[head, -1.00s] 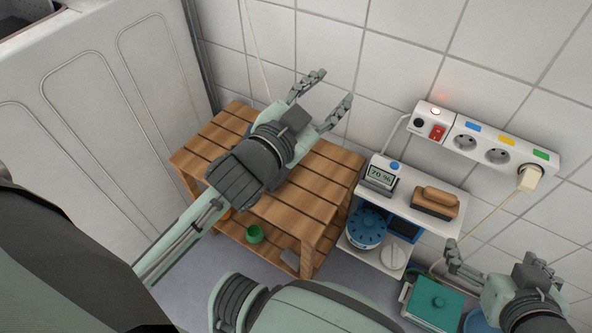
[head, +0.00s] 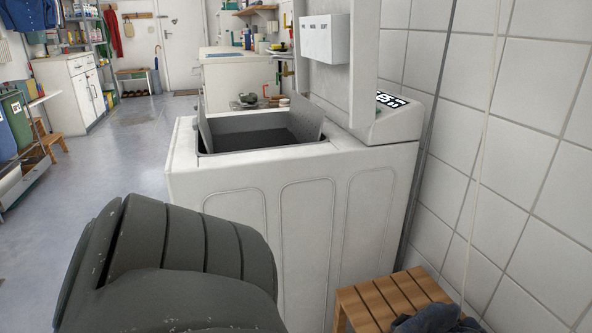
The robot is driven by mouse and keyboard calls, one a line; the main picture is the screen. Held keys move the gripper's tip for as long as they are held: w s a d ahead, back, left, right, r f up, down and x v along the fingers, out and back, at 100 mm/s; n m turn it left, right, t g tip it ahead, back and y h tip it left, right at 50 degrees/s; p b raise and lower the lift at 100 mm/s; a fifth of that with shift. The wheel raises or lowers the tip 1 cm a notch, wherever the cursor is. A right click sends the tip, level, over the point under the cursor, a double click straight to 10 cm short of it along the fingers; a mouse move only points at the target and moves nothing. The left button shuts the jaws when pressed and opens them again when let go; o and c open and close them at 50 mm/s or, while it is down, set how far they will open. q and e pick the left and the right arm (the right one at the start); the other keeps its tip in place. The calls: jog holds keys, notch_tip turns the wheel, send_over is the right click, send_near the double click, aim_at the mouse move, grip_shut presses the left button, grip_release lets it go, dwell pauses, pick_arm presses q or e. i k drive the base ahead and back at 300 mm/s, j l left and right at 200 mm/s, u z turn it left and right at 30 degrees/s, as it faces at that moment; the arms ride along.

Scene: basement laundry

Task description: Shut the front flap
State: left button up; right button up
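A white top-loading washing machine (head: 290,205) stands in the middle of the head view with its outer lid (head: 362,60) raised. Inside the top opening, two grey metal flaps stand up: a left flap (head: 204,130) and a right flap (head: 306,118). Both look open, with the dark drum opening between them. I cannot tell for sure which one is the front flap. A large grey arm link of mine fills the lower left, in front of the machine. Neither gripper's fingers show.
A slatted wooden table (head: 385,303) stands at the lower right, with a dark shape at its edge that I cannot identify. A tiled wall (head: 520,150) closes off the right. Open floor (head: 130,130) lies to the left, with a white cabinet (head: 75,90) beyond.

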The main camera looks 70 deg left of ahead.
aim_at(201, 122)
jog(key=k+j+u, duration=0.15)
jog(key=k+j, duration=0.15)
jog(key=k+u, duration=0.1)
jog(key=u, duration=2.1)
